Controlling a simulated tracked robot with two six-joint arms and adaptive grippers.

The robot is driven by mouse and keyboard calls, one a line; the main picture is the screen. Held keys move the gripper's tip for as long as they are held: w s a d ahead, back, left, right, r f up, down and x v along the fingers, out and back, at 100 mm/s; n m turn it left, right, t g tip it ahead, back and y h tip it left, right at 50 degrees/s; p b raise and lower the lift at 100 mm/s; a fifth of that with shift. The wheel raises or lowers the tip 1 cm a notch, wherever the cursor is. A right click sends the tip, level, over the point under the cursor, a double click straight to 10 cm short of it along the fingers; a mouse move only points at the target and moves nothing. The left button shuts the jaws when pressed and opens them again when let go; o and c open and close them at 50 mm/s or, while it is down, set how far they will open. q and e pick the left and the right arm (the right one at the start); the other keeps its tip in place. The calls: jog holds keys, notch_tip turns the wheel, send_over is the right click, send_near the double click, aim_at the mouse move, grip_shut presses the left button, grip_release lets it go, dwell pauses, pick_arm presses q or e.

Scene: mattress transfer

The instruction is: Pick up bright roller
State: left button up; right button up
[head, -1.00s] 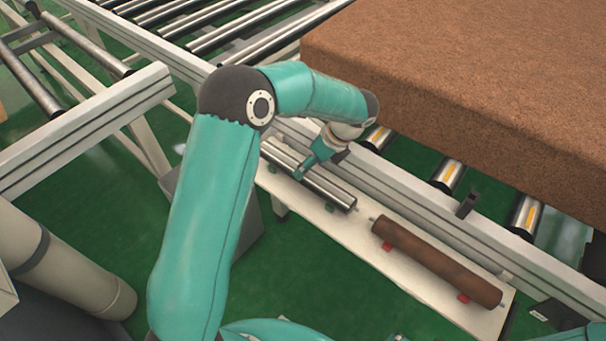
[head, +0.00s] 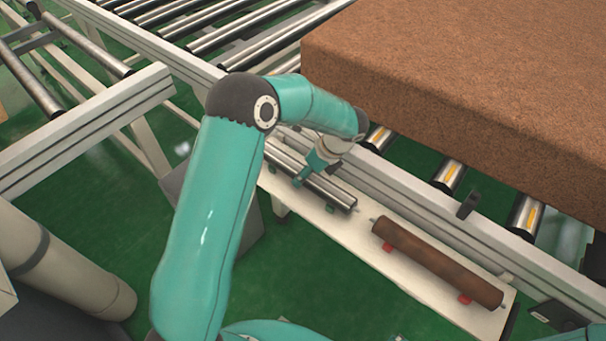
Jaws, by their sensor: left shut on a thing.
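The bright roller (head: 335,194) is a shiny metal cylinder lying lengthwise along the white shelf, above green supports. My left gripper (head: 305,175) reaches down from above and is shut on the roller near its middle. The gripper and wrist hide part of the roller. I cannot tell whether the roller touches its supports. My right gripper is not in view.
A rusty brown roller (head: 437,263) rests on red supports on the white shelf (head: 400,278), right of the bright roller. A conveyor rail (head: 430,215) runs behind the shelf. A big brown mattress (head: 470,100) lies on the conveyor rollers beyond.

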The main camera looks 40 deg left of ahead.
pick_arm(q)
grip_shut()
jog(key=shift+w+r, duration=0.1)
